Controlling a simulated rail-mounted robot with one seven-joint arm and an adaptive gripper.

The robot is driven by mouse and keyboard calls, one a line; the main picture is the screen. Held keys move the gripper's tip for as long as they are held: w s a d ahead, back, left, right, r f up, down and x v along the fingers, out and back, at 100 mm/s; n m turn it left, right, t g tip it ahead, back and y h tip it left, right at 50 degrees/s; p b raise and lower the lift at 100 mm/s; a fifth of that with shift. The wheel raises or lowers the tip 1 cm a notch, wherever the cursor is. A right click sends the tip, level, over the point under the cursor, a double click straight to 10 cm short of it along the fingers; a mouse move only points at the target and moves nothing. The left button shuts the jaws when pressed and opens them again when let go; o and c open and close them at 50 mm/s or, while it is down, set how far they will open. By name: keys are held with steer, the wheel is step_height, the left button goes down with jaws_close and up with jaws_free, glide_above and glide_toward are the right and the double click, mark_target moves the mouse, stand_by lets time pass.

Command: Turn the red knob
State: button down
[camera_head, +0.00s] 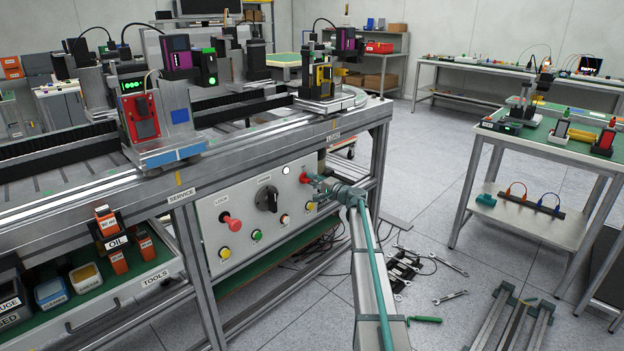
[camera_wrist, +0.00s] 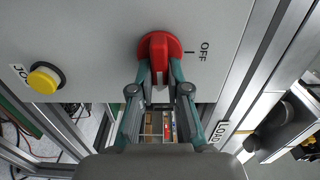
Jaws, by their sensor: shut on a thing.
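The red knob (camera_wrist: 159,45) sits on the grey control panel (camera_wrist: 90,25), with a round base and a raised grip bar. In the wrist view the bar runs up and down the picture, and a short dark mark and the word OFF are to its right. My gripper (camera_wrist: 160,72) is shut on the red knob, one finger on each side of the bar. In the head view the red knob (camera_head: 304,177) is at the panel's upper right, and my gripper (camera_head: 316,180) reaches it from the right. The fingers partly hide its sides.
A yellow button (camera_wrist: 43,79) is beside the knob in the wrist view. The panel also has a black rotary switch (camera_head: 267,198), a red lock handle (camera_head: 232,223) and several small buttons. The bench's metal frame (camera_head: 377,165) is close by. Tools (camera_head: 405,268) lie on the floor.

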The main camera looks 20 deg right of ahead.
steer(key=shift+m, duration=0.3)
steer(key=c, duration=1.1)
jaws_free()
steer(key=shift+c, duration=0.2)
steer(key=v, duration=1.2)
steer(key=shift+s+a, duration=0.1)
